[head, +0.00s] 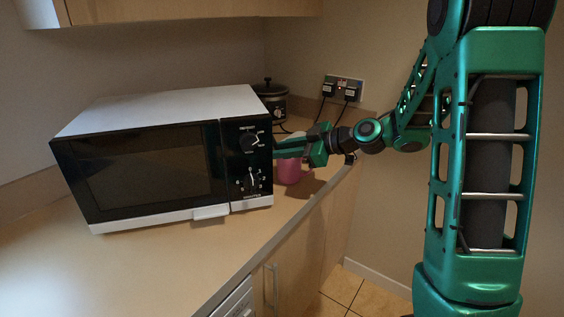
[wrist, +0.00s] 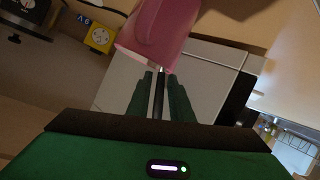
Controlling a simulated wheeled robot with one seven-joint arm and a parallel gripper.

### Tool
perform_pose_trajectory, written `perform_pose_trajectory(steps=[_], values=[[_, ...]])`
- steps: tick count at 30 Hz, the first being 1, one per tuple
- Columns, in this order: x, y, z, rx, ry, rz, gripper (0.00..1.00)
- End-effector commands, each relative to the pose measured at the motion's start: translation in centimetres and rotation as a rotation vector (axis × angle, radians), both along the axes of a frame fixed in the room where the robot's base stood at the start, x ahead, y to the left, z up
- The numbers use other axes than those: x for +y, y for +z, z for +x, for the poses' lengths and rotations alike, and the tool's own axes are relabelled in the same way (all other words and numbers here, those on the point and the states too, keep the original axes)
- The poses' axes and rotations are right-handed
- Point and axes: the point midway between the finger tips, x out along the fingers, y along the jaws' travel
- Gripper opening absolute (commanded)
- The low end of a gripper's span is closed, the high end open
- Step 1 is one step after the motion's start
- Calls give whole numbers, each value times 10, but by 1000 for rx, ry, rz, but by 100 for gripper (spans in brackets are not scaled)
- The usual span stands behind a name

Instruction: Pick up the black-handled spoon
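A pink cup (head: 292,170) stands on the counter just right of the microwave. It also shows large at the top of the wrist view (wrist: 160,35). My gripper (head: 284,146) is at the cup, above its body in the head view. In the wrist view its two green fingers (wrist: 160,76) point towards the cup's rim. A thin black handle, which looks like the spoon's (wrist: 158,98), lies between the fingers, with a small bright bit at its far end near the rim. The spoon's bowl is hidden. I cannot tell whether the fingers touch the handle.
A white and black microwave (head: 155,165) stands close left of my gripper. A dark slow cooker (head: 270,102) is behind, near plugged wall sockets (head: 343,90). The counter's front edge runs just right of the cup. The front left counter (head: 110,270) is clear.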

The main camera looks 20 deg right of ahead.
Motion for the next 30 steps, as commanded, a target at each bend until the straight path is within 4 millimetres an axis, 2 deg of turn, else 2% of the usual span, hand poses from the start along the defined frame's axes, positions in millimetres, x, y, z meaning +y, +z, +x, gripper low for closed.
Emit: perform_pose_trajectory(steps=[4, 11, 14, 25, 30], values=[[8, -4, 7, 0, 0, 1, 20], [8, -4, 8, 0, -1, 1, 20], [8, -4, 8, 0, -1, 1, 0], [8, -3, 8, 0, -1, 1, 0], [8, 6, 8, -3, -1, -1, 0]])
